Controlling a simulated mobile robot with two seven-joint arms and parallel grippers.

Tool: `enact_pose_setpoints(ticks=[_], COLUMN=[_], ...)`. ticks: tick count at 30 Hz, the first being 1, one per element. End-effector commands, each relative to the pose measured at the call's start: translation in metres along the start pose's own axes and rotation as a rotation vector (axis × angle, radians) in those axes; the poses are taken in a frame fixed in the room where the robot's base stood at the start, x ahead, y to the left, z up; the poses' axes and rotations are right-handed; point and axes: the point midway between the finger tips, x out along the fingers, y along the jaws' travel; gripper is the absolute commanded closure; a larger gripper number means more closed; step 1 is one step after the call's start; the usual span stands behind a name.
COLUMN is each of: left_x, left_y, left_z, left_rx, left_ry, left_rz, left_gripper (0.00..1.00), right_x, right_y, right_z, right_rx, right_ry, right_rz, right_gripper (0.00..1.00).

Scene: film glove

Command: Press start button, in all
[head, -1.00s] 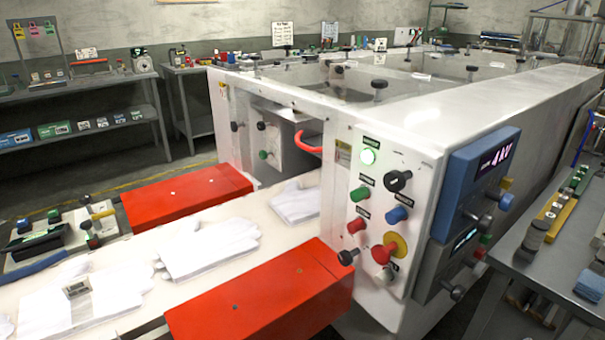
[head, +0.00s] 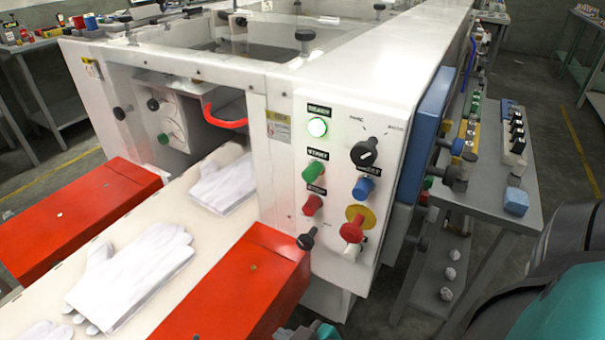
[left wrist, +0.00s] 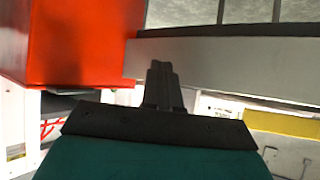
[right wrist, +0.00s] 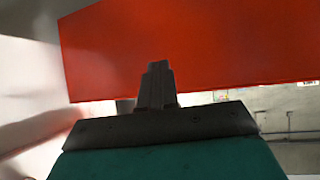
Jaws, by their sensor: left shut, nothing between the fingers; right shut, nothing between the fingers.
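The green start button (head: 313,171) sits on the white front panel (head: 335,240) of the machine, under a label reading START. A lit green lamp (head: 317,127) is above it and a red button (head: 312,205) is below it. My left gripper (left wrist: 160,67) is shut and empty in the left wrist view, with a red block above left of it. My right gripper (right wrist: 157,67) is shut and empty in the right wrist view, in front of a red surface. Neither gripper's fingertips show clearly in the head view, and neither is seen touching the start button.
Beside the start button are a black knob (head: 364,152), a blue button (head: 363,188) and a red mushroom button (head: 352,230) on yellow. Red guards (head: 240,285) flank the conveyor, which carries white gloves (head: 130,275). A grey side table (head: 520,230) stands on the right.

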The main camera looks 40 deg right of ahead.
Motion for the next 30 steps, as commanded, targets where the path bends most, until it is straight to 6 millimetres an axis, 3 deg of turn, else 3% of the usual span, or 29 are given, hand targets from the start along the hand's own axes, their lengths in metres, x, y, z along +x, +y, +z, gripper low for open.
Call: enact_pose_setpoints(ticks=[5, 11, 17, 24, 30], left_x=[0.000, 0.004, 0.010, 0.015, 0.018], left_y=[0.001, 0.002, 0.002, 0.003, 0.003], left_z=[0.003, 0.009, 0.018, 0.021, 0.019], left_rx=[-0.001, -0.001, -0.002, -0.002, -0.001], left_ry=[-0.003, -0.004, -0.008, -0.004, 0.005], left_rz=[0.002, 0.003, 0.004, 0.005, 0.005], left_gripper=[1.00, 1.00, 1.00, 1.00, 1.00], right_x=[0.001, 0.014, 0.019, 0.005, -0.016], right_y=[-0.001, 0.000, 0.026, 0.069, 0.081], right_z=[0.004, 0.002, -0.013, -0.063, -0.122], right_rx=[-0.018, -0.170, -0.396, -0.617, -0.764], right_ry=[-0.021, -0.126, -0.286, -0.350, -0.249], right_rz=[0.000, 0.045, 0.243, 0.637, 0.980], right_gripper=[1.00, 1.00, 1.00, 1.00, 1.00])
